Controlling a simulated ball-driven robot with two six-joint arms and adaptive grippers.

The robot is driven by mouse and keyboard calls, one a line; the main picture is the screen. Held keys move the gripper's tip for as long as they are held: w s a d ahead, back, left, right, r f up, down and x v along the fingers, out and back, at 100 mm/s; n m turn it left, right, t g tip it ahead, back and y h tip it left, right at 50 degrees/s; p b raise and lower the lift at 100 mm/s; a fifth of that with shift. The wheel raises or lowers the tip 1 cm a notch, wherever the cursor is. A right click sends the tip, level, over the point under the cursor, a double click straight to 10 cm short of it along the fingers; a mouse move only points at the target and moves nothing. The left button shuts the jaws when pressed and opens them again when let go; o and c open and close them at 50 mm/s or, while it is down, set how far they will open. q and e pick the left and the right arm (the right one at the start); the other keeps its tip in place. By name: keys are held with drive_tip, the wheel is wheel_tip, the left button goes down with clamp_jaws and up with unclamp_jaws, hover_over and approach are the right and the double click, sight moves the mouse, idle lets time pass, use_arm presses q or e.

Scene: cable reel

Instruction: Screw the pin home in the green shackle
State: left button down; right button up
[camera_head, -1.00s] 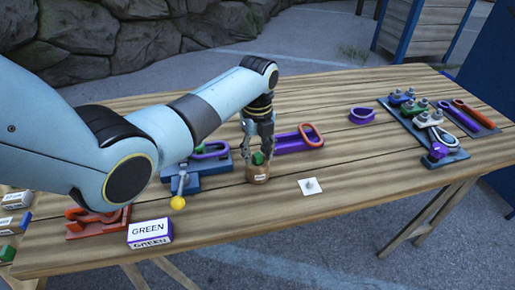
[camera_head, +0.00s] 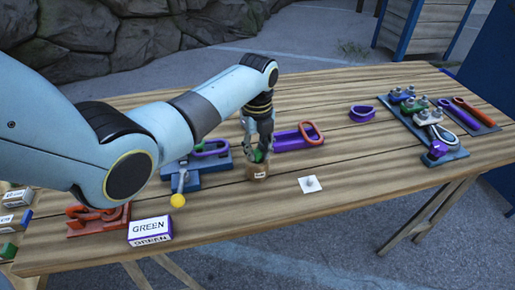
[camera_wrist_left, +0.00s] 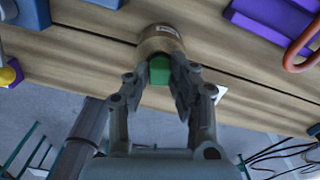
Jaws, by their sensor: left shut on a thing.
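My left gripper (camera_head: 258,148) points down over a small brown pot (camera_head: 257,173) and is shut on a green piece (camera_head: 258,156) at its top. In the left wrist view, the fingers (camera_wrist_left: 165,88) stand on both sides of the green piece (camera_wrist_left: 159,70), and the brown pot (camera_wrist_left: 161,41) is just beyond it. I cannot tell whether this piece is the pin. A blue fixture (camera_head: 190,168) left of the pot carries a purple loop (camera_head: 213,147) with a bit of green at its left end, perhaps the green shackle. My right gripper is not in view.
A box marked GREEN (camera_head: 150,230) and a red rack (camera_head: 98,221) lie at front left. A yellow ball (camera_head: 178,200) is at the blue fixture's front. A purple tray (camera_head: 292,141) and white card (camera_head: 310,185) lie right of the pot. A blue rack (camera_head: 440,152) holds shackles.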

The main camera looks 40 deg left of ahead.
sight(258, 151)
use_arm(q)
drive_tip(key=shift+r+p, duration=1.9)
drive_tip(key=shift+r, duration=1.05)
